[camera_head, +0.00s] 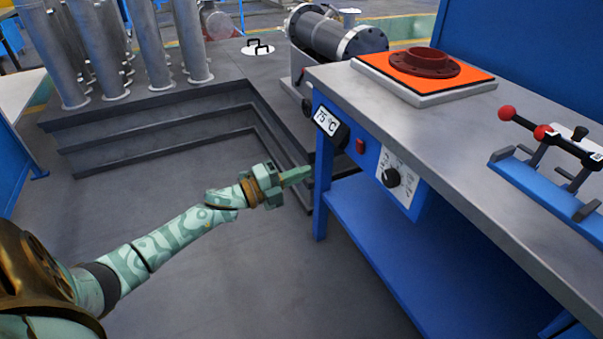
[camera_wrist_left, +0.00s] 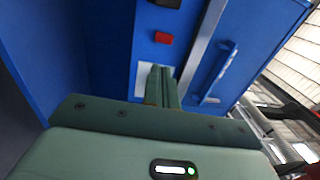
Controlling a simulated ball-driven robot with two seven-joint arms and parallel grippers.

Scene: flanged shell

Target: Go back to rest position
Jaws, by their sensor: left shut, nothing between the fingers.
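My left gripper (camera_head: 296,174) is shut and empty, at the end of my green patterned arm. It is left of the blue workbench's front, below the level of the bench top, and looks apart from the bench. In the left wrist view the shut fingers (camera_wrist_left: 160,84) point toward the blue bench front with its red button (camera_wrist_left: 163,38). My right gripper is in neither view.
The bench top (camera_head: 430,118) carries a red flanged part (camera_head: 424,62) on an orange plate (camera_head: 478,76) and a blue fixture (camera_head: 540,185) with red knobs. Grey steps with several metal cylinders (camera_head: 155,45) stand behind.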

